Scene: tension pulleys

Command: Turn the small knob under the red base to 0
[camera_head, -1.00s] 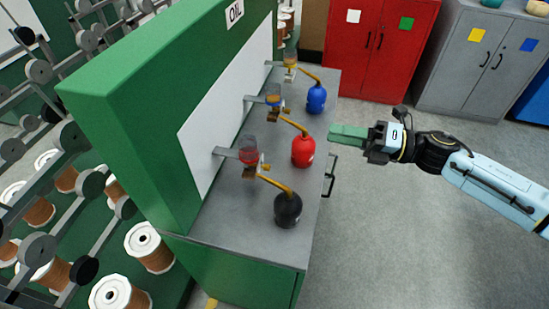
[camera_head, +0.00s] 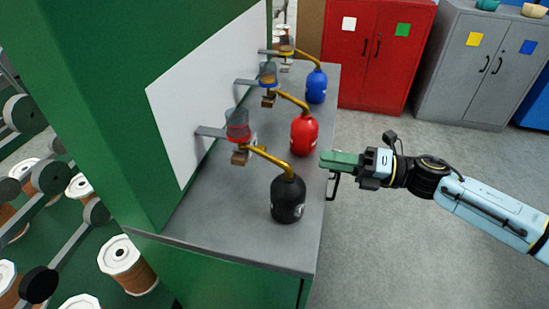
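The red base (camera_head: 238,133) is the rim of a clear cup on a grey bracket at the panel, nearest of a row. A small brownish knob (camera_head: 240,158) hangs under it; its setting is too small to read. My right gripper (camera_head: 322,160), with green fingers, is beyond the counter's right edge, apart from the knob, with the black bottle (camera_head: 288,202) and the red bottle (camera_head: 304,138) nearby. Its fingers overlap in this view, so I cannot tell whether they are open. My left gripper is out of view.
Yellow pipes join the cups to bottles, including a blue bottle (camera_head: 316,88). A drawer handle (camera_head: 334,187) juts from the counter (camera_head: 235,225). Open floor lies right.

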